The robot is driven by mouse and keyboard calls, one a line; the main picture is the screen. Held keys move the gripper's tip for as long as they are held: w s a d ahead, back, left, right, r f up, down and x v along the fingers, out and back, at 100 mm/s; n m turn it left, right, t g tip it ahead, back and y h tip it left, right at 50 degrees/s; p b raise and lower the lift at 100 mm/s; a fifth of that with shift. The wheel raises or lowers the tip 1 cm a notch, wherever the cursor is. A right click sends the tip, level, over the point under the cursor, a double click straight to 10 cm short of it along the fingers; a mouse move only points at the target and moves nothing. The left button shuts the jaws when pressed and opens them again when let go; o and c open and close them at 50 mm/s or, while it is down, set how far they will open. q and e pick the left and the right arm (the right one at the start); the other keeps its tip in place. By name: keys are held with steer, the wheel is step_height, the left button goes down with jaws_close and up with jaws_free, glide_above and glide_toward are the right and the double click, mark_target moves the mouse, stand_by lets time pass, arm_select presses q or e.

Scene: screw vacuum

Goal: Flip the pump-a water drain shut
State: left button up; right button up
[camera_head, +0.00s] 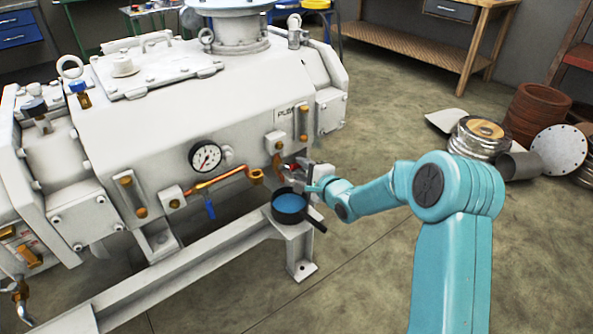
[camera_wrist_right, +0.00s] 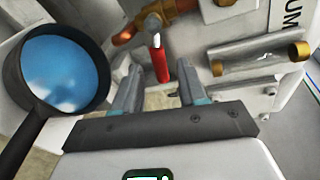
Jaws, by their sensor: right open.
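A small red lever (camera_wrist_right: 161,62) with a pale tip hangs below a copper fitting (camera_wrist_right: 150,22) on the white pump housing. I take it to be the pump-a water drain. My right gripper (camera_wrist_right: 158,88) is open, its two fingers pointing at the lever. The lever shows between and just beyond the fingertips; I cannot tell whether they touch it. In the head view, my right gripper (camera_head: 297,172) is at the housing's right end, and the lever is mostly hidden there. My left gripper is not in view.
A dark pan of blue liquid (camera_head: 288,204) stands on the frame foot, just below my right gripper; it also shows in the right wrist view (camera_wrist_right: 62,68). A blue-handled valve (camera_head: 209,207) and a gauge (camera_head: 205,157) are to the left.

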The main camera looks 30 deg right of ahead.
mark_target(298, 165)
steer(key=shift+b+x, duration=0.3)
steer(key=shift+x, duration=1.5)
steer(key=shift+c, duration=0.3)
jaws_close()
steer(key=shift+r+n+b, duration=0.2)
steer(key=shift+n+b, duration=0.5)
steer(key=shift+b, duration=0.15)
steer(key=shift+r+n+h+b, duration=0.4)
steer(key=shift+n+b, duration=0.05)
steer(key=shift+n, duration=0.15)
steer(key=shift+d, duration=0.1)
steer(key=shift+o, duration=0.3)
jaws_free()
